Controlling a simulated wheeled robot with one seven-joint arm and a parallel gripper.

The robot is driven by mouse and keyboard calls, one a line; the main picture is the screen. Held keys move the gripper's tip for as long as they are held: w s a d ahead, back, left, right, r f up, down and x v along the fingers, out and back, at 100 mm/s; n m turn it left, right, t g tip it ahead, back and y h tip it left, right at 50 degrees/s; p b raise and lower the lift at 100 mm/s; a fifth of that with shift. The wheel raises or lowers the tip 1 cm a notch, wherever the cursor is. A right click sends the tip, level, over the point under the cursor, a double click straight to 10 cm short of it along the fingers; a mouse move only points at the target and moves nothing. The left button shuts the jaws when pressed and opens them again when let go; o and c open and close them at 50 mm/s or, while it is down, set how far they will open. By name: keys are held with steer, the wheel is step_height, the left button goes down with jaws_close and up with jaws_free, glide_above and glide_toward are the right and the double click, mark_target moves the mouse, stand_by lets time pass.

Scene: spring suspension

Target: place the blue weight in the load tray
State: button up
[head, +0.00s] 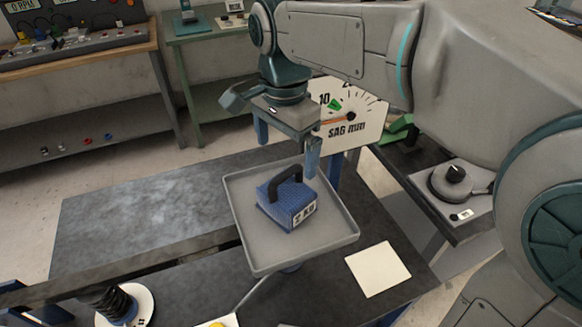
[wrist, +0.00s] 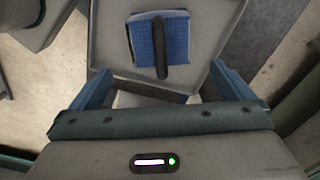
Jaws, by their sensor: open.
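The blue weight (head: 290,205) with a black handle and a white label rests in the load tray (head: 246,247), a grey square tray with a raised rim. The weight sits near the tray's middle and looks upright. In the wrist view the blue weight (wrist: 172,48) lies on the grey tray (wrist: 107,32), ahead of the fingers. My gripper (head: 288,148) is above and behind the tray in the head view, with its blue fingers apart. In the wrist view my gripper (wrist: 160,88) is open, with nothing between the fingertips, and the weight is clear of them.
A dial marked SAG mm (head: 347,115) stands behind my gripper. A white card (head: 378,268) lies right of the tray. A black spring (head: 112,303) stands on a white disc at the lower left. A knob unit (head: 460,185) is at the right. The dark bench is clear left of the tray.

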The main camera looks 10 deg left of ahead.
steer(key=shift+r, duration=1.75)
steer(key=s+d+f+n+t, duration=0.1)
steer(key=d+f, duration=0.3)
steer(key=d, duration=0.4)
steer(key=s+d+f+n+t, duration=0.1)
steer(key=s+d+f+n, duration=0.2)
steer(key=d, duration=0.4)
steer(key=s+d+f+n+t, duration=0.1)
steer(key=s+d+f+n, duration=0.2)
steer(key=d, duration=0.5)
step_height(320, 180, down, 2)
steer(key=shift+s+d+f, duration=0.2)
steer(key=shift+s+d, duration=0.1)
steer(key=shift+s, duration=0.25)
